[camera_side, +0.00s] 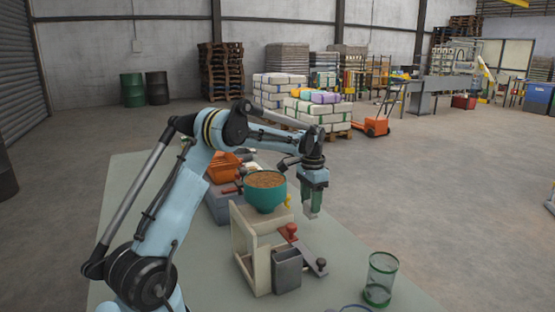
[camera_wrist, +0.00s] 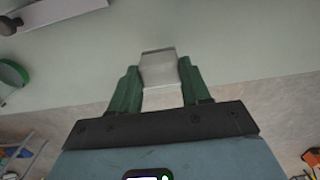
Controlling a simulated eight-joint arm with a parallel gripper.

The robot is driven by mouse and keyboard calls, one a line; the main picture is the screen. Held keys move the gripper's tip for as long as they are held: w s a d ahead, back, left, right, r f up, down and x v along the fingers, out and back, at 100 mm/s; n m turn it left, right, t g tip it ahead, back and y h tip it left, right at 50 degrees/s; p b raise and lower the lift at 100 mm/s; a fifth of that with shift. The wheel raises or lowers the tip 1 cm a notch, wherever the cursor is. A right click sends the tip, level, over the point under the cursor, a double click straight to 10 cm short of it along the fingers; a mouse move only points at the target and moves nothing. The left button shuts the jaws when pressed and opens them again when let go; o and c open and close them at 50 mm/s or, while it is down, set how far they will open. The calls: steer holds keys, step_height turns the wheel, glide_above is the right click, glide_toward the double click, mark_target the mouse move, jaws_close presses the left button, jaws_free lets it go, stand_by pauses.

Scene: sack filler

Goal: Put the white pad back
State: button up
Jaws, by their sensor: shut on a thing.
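My gripper (camera_side: 316,200) hangs pointing down over the right part of the table, beyond the grey bin. Its green fingers are shut on a small whitish block, which I take to be the white pad (camera_side: 309,214). In the wrist view the pad (camera_wrist: 158,68) sits between the two fingertips (camera_wrist: 158,84), with its far end sticking out past them. The pad is held above the table and appears clear of other things. The place it came from cannot be told from these views.
A teal bowl of grain (camera_side: 265,192) stands left of my gripper. A cream wooden stand (camera_side: 246,240), a grey bin (camera_side: 287,271), a red-knobbed stamp (camera_side: 290,232) and a grey plate with a dark knob (camera_side: 313,261) are nearer. A green-rimmed glass (camera_side: 380,280) stands front right.

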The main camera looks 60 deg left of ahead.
mark_target(307, 212)
steer(key=shift+a+f, duration=0.1)
steer(key=shift+f, duration=2)
steer(key=shift+f, duration=0.1)
steer(key=o, duration=1.1)
step_height(307, 212, up, 12)
steer(key=shift+r, duration=0.15)
steer(key=shift+f, duration=5.5)
steer(key=shift+f, duration=0.1)
